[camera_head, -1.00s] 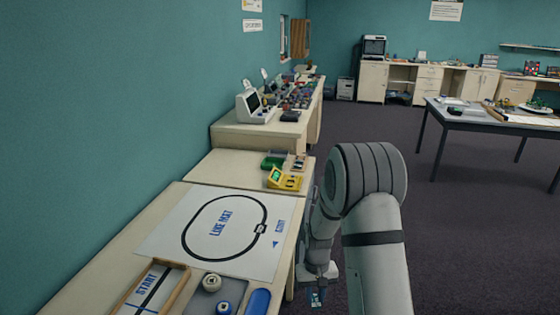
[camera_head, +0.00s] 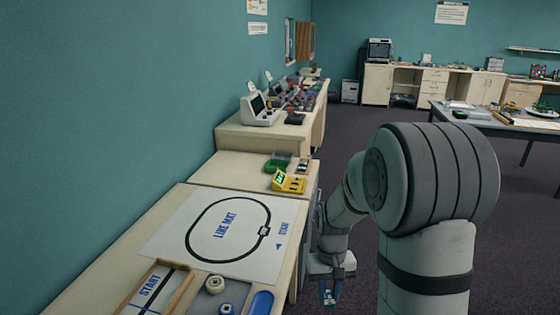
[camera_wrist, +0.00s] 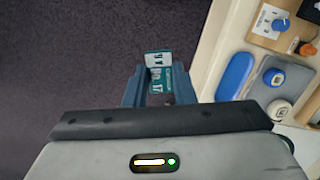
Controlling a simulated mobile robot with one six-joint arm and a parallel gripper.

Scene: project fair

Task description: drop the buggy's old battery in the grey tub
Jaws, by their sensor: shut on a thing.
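My gripper (camera_head: 328,294) hangs over the dark floor, just right of the bench's edge, pointing down. In the wrist view it is shut on a small teal and white block with dark digits (camera_wrist: 158,75), which looks like the battery. The block sits between the dark blue fingers, and its lower part is hidden behind my wrist. In the head view only a small blue bit of it shows. I cannot make out the buggy or a grey tub in these views.
The bench's line mat (camera_head: 215,235) lies left of my gripper. Nearer are a wooden START tray (camera_head: 178,281), a blue oblong case (camera_head: 261,303) and a flat grey tray (camera_wrist: 267,92) with round pieces. Floor to the right is clear up to a table (camera_head: 480,121).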

